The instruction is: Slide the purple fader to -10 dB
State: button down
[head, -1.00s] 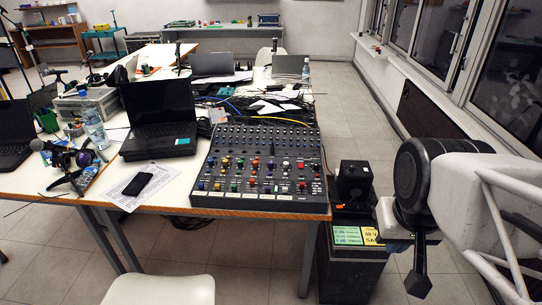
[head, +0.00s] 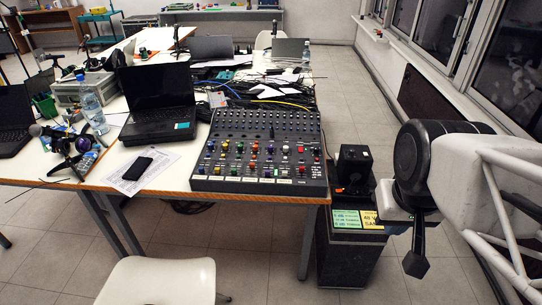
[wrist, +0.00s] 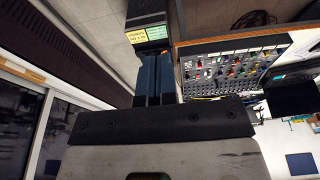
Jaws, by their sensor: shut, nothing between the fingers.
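The black mixing console (head: 228,185) lies near the front right edge of the table, with rows of coloured knobs and caps on its face. It also shows in the wrist view (wrist: 190,51), at upper right and apart from my gripper. The purple fader is too small to pick out surely among the coloured caps. My gripper (head: 415,265) hangs at the right, out beyond the table's right side and well away from the console. In the wrist view its two dark fingers (wrist: 154,78) are together with nothing between them.
A black box (head: 348,240) with yellow and green labels stands on the floor between the table and my gripper. A white chair (head: 158,281) stands at the front. A laptop (head: 157,92), a phone (head: 137,167) and a bottle (head: 93,112) are left of the console.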

dwell(0.4)
jog(key=c, duration=1.3)
grip_release()
jog(key=shift+w+r, duration=0.1)
jog(key=shift+w, duration=0.15)
jog(key=w+a+f+m, duration=0.1)
jog(key=w+a+m, duration=0.2)
jog(key=w, duration=0.6)
jog(key=w+a+f+m+g, duration=0.1)
jog(key=w+a+m, duration=0.2)
jog(key=w, duration=0.5)
jog(key=w+a+f+m, duration=0.1)
jog(key=w+a+m, duration=0.2)
jog(key=w, duration=0.6)
jog(key=w+a+f+m, duration=0.3)
jog(key=w+a+f, duration=0.2)
jog(key=w+f, duration=0.1)
jog(key=w+a+f+m+g, duration=0.1)
jog(key=w+a+f+m, duration=0.1)
jog(key=w+a+f, duration=0.3)
jog(key=w+a+f+m, duration=0.3)
jog(key=w+a+f, duration=0.2)
jog(key=w+f, duration=0.3)
jog(key=shift+w+a+f+m+g, duration=0.1)
jog(key=shift+w+a+m+g, duration=0.25)
jog(key=shift+w, duration=0.2)
jog(key=shift+w+a+f, duration=0.25)
jog(key=shift+a+f, duration=0.1)
jog(key=shift+f, duration=0.05)
